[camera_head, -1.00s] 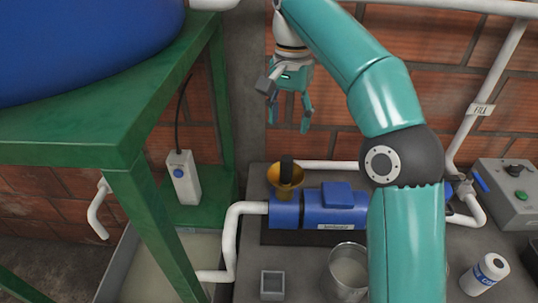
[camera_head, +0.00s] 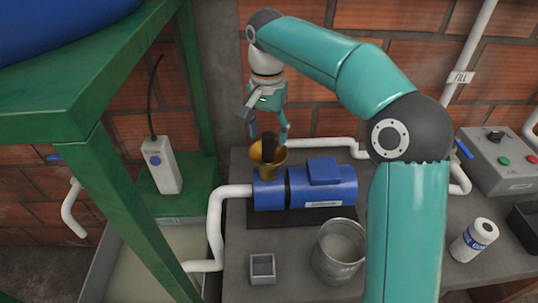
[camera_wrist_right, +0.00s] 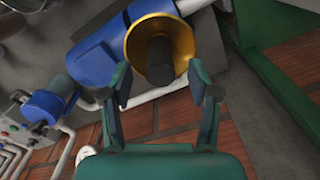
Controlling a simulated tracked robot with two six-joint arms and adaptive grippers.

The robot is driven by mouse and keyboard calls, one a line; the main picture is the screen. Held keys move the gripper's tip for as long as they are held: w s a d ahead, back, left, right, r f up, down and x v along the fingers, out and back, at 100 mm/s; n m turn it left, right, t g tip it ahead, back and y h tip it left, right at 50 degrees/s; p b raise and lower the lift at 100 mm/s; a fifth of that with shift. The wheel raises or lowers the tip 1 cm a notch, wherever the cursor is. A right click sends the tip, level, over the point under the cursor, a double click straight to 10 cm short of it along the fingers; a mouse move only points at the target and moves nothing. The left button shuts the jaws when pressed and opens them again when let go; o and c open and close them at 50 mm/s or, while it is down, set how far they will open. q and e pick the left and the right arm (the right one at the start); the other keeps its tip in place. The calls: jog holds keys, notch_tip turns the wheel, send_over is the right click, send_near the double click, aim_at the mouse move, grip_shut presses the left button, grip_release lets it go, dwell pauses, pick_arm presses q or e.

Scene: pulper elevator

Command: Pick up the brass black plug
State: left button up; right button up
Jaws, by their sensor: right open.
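The black plug (camera_head: 268,142) stands upright in the brass funnel (camera_head: 266,170) on top of the blue pump. In the right wrist view the plug (camera_wrist_right: 159,62) shows as a dark cylinder inside the brass rim (camera_wrist_right: 187,40). My right gripper (camera_head: 268,131) is open and empty, just above and around the plug's top in the head view. In the right wrist view its two fingertips (camera_wrist_right: 160,88) lie apart at either side of the plug's lower edge; I cannot tell whether they touch it. My left gripper is not in view.
The blue pump (camera_head: 325,190) sits on a grey table (camera_head: 290,245). A metal bucket (camera_head: 338,262), a small grey box (camera_head: 262,268) and a white bottle (camera_head: 473,240) stand there. The green frame (camera_head: 130,195) is at left, a control box (camera_head: 495,160) at right.

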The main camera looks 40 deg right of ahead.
aim_at(268, 147)
notch_tip(268, 147, down, 5)
jog(key=shift+d+r, duration=0.1)
grip_shut()
dwell(0.4)
